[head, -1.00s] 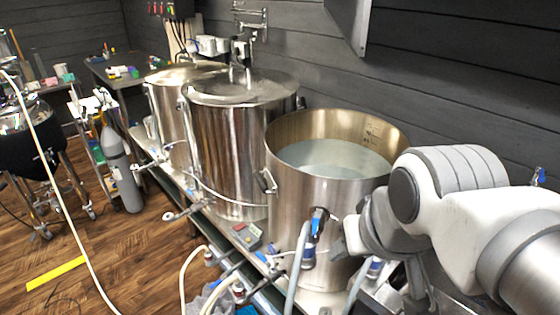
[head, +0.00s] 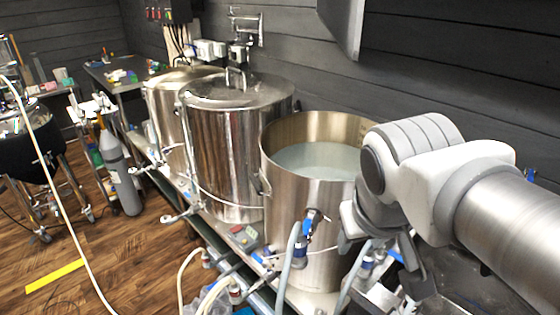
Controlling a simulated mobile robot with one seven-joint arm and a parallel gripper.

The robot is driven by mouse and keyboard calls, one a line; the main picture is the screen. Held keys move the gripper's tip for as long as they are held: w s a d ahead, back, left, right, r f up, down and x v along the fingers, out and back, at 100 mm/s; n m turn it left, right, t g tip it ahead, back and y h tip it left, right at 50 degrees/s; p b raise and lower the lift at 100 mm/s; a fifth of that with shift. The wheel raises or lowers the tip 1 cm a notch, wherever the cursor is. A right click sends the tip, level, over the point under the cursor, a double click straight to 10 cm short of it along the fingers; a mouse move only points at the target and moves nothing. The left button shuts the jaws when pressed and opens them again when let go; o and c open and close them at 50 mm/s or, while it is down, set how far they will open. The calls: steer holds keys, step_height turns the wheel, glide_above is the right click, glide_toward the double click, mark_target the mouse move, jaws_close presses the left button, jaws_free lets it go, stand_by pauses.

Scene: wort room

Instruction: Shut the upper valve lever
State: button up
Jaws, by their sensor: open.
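The upper valve (head: 313,218) sits low on the front wall of the nearest open steel kettle (head: 290,205). A blue part (head: 307,228) shows there, just above a blue hose fitting (head: 299,250); the lever's exact angle is too small to tell. My gripper (head: 379,258) hangs to the right of the valve, fingers pointing down and spread apart. The left finger is close to the valve in the picture, but I see no clear contact. Nothing shows between the fingers except background fittings. My arm hides the kettle's right side.
Two lidded steel kettles (head: 237,150) stand behind on the same rack. Hoses (head: 292,270) and a lower blue fitting (head: 366,264) crowd the space below. A control box with buttons (head: 243,237) lies on the rack. The wooden floor (head: 130,260) at left is partly clear.

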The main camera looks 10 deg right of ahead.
steer(key=w+r+m+g+p, duration=0.2)
steer(key=w+r, duration=0.2)
steer(key=w, duration=0.4)
steer(key=m+g+y+p, duration=0.2)
steer(key=m+g+p, duration=0.1)
glide_toward(306, 227)
step_height(306, 227, down, 8)
steer(key=shift+a+r+b, duration=0.1)
steer(key=shift+a+b, duration=0.05)
steer(key=shift+b, duration=0.45)
jaws_close()
stand_by(0.8)
